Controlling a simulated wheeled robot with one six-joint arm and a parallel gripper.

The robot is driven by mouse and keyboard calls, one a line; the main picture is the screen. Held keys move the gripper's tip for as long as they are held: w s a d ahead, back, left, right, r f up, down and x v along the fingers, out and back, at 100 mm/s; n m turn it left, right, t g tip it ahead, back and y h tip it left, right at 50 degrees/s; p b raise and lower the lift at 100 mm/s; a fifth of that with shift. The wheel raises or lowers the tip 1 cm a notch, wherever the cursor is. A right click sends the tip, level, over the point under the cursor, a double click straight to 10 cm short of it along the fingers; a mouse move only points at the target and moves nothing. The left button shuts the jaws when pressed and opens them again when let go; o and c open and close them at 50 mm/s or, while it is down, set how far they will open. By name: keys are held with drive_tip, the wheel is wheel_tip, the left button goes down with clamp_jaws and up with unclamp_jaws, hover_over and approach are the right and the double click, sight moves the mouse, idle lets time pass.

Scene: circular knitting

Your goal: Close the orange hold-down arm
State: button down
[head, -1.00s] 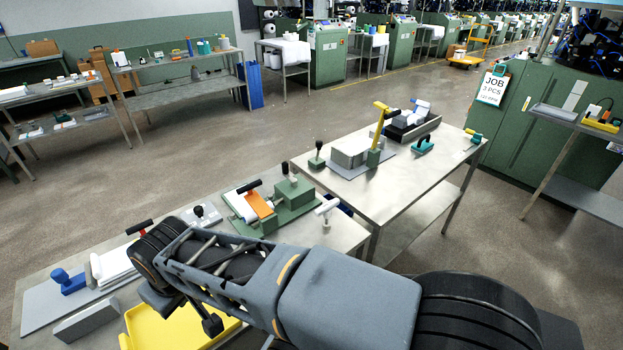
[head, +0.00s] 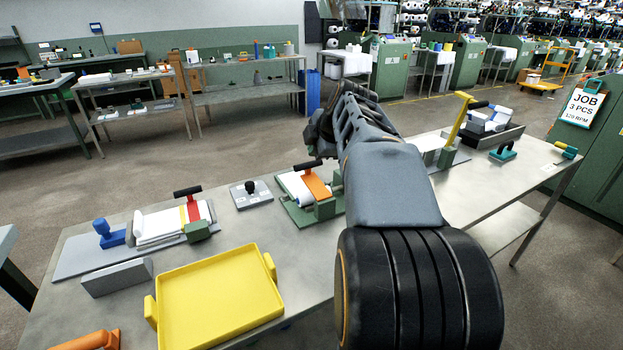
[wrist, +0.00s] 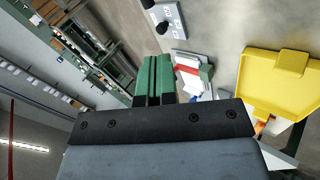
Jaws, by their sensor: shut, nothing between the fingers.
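The orange hold-down arm (head: 317,186) belongs to a green fixture (head: 296,213) on the near table. It has a black crossbar handle (head: 307,166) and slopes over a white piece (head: 292,184); I cannot tell whether it is fully down. My arm covers the fixture's right part in the head view. My gripper (wrist: 155,62) shows in the wrist view, its green fingers together and empty. They are apart from the things behind them. The orange hold-down arm is not clearly visible in the wrist view.
A grey plate with a black knob (head: 251,192) lies between. A yellow tray (head: 215,295) is in front. A yellow lever (head: 457,122) stands upright at right.

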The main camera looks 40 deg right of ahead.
drive_tip(key=d+n+b, duration=0.1)
drive_tip(key=d+n, duration=0.1)
drive_tip(key=d, duration=0.1)
approach(309, 165)
drive_tip(key=shift+t+h, duration=0.3)
drive_tip(key=x, duration=0.7)
drive_tip(key=shift+a+f+b, duration=0.3)
drive_tip(key=shift+f+b, duration=0.05)
